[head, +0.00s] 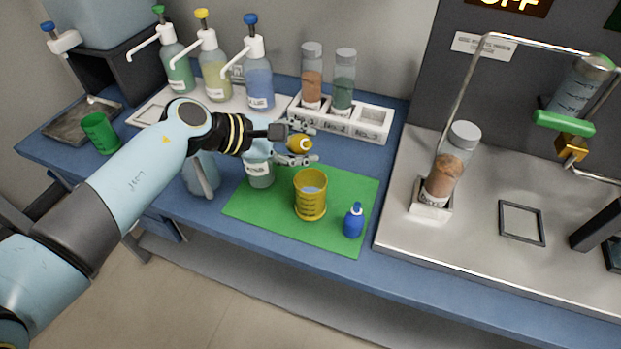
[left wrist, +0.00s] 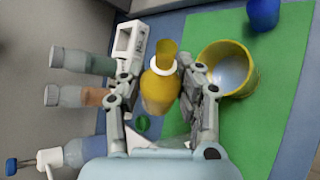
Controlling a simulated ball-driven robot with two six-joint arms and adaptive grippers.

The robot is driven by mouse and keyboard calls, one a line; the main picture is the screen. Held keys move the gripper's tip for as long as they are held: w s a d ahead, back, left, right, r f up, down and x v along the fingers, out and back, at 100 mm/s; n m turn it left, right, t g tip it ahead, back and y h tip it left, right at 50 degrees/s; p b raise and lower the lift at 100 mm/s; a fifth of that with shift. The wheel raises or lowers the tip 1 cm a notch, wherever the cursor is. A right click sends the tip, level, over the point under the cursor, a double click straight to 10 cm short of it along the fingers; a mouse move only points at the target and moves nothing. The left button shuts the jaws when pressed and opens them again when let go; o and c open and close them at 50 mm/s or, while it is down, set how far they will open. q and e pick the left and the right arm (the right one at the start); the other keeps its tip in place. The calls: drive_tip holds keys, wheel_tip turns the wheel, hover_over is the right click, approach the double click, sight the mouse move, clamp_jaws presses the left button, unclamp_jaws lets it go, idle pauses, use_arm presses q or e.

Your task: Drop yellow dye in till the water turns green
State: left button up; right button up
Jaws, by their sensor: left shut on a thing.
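My left gripper (head: 304,146) is shut on a small yellow dye bottle (left wrist: 160,88), which also shows between the fingers in the head view (head: 299,143). The bottle has a white collar and a yellow tip. It is held up behind the yellow cup (head: 310,205), apart from it. The cup stands upright on the green mat (head: 265,212) and holds pale bluish water (left wrist: 232,70). A blue dropper bottle (head: 353,222) stands on the mat to the right of the cup. My right gripper is not in view.
A labelled jar (head: 260,172) stands close under my left gripper. Behind are pump bottles (head: 258,82) and a white rack (head: 343,118) with two filled tubes. A green cup (head: 100,133) is at the left. A metal bench (head: 470,225) with a tube stands at the right.

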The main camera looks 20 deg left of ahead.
use_arm(q)
drive_tip(key=shift+w+f+t, duration=0.1)
drive_tip(key=shift+f+t, duration=0.1)
drive_tip(key=shift+t, duration=0.1)
idle(1.0)
drive_tip(key=shift+w+a+r+m+t+y, duration=0.15)
drive_tip(key=shift+r+m+t+y, duration=0.3)
drive_tip(key=shift+m, duration=0.25)
idle(1.8)
drive_tip(key=shift+f+m+t+y+b, duration=0.45)
drive_tip(key=shift+f+m+b, duration=0.05)
drive_tip(key=shift+b, duration=0.45)
idle(1.6)
drive_tip(key=shift+r+m+t+b, duration=0.25)
drive_tip(key=shift+m+t+b, duration=0.05)
drive_tip(key=shift+b, duration=0.15)
clamp_jaws()
idle(0.8)
